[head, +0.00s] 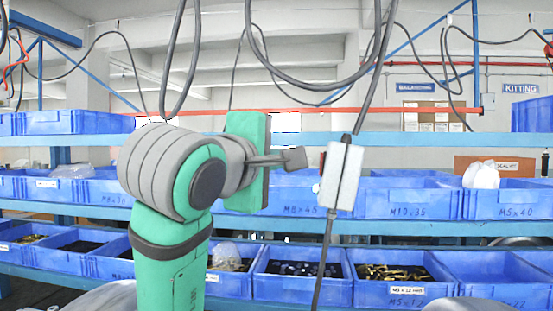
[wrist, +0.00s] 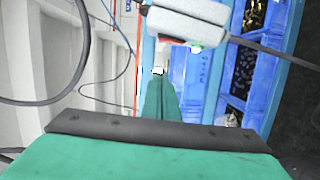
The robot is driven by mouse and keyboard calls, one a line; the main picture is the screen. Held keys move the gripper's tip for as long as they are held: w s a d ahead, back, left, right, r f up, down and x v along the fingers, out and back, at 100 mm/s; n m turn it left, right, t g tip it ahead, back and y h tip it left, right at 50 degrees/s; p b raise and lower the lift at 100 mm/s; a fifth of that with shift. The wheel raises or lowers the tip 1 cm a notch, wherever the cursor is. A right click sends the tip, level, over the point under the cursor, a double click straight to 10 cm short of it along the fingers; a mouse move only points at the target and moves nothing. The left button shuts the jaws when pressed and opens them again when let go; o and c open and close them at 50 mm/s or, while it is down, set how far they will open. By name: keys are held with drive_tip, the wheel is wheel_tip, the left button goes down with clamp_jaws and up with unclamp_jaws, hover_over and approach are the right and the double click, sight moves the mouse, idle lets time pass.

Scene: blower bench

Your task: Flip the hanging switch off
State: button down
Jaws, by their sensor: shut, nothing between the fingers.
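The hanging switch (head: 341,177) is a small pale grey box on a dark cable, slightly tilted, in the middle of the head view. A small light spot shows on its left side. In the wrist view the switch (wrist: 187,22) lies across the top, with a small green and red detail on its lower edge. My gripper (head: 293,159) is shut and empty, just left of the switch, with a visible gap in the head view. In the wrist view my gripper's closed fingers (wrist: 160,88) point toward the switch. The on or off position is too small to tell.
Blue bins (head: 408,198) with several kinds of small parts fill the shelves behind. Dark cables (head: 330,88) loop down from above. A white bag (head: 481,175) stands at the right. Open space surrounds the switch in front of the shelves.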

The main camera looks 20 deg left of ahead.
drive_tip(key=w+d, duration=0.3)
drive_tip(key=w, duration=0.2)
drive_tip(key=shift+w+d, duration=0.3)
drive_tip(key=shift+w, duration=0.05)
drive_tip(key=shift+f, duration=0.1)
drive_tip(key=s+a+r, duration=0.1)
drive_tip(key=s+a, duration=0.2)
drive_tip(key=s, duration=0.8)
drive_tip(key=shift+r, duration=0.4)
idle(0.5)
